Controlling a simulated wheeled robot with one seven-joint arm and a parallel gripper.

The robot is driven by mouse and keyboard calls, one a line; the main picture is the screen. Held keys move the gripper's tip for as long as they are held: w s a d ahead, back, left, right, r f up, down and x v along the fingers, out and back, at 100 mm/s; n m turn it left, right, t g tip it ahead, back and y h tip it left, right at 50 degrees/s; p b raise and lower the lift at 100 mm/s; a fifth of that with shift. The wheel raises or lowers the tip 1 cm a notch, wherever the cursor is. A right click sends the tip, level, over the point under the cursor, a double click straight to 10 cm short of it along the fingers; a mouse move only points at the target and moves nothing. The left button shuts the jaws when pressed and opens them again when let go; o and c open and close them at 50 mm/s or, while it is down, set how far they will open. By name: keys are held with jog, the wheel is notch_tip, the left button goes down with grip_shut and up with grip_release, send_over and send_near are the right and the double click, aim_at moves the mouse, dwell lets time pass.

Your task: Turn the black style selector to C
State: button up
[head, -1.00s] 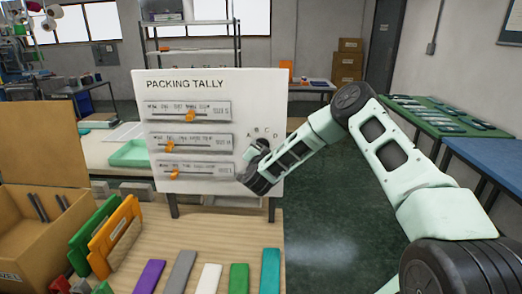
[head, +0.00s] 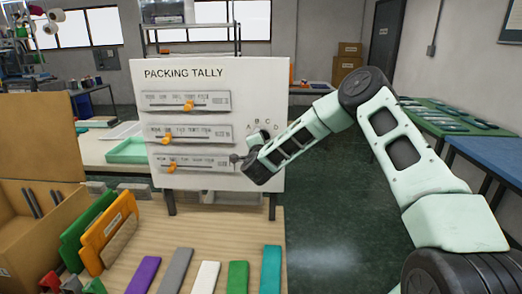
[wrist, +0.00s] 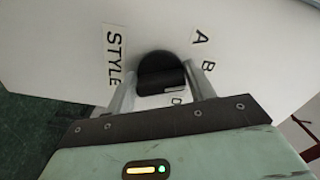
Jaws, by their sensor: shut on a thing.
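The black style selector (wrist: 160,70) is a round knob with a raised grip bar on the white board (head: 266,90). In the wrist view it sits between the two fingers of my gripper (wrist: 163,78), which is shut on it. The STYLE label (wrist: 115,55) is on the left of the knob.
The board also carries the PACKING TALLY heading and three slider panels with orange handles (head: 189,105), to the left of my wrist. Below are a wooden table (head: 215,235) with several coloured bars, orange and green folders, and a cardboard box (head: 40,215).

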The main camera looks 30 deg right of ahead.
jog(key=m+b, duration=0.4)
jog(key=b, duration=0.1)
jog(key=shift+d+f+m, duration=0.1)
jog(key=shift+f+m, duration=0.05)
jog(key=shift+m, duration=0.15)
jog(key=m+b, duration=0.3)
jog(key=b, duration=0.1)
jog(key=shift+r+m, duration=0.2)
jog(key=shift+m, duration=0.2)
jog(key=shift+r, duration=0.1)
jog(key=o, duration=0.9)
jog(key=b+v, duration=0.3)
jog(key=v, duration=1.4)
jog(key=shift+s, duration=0.15)
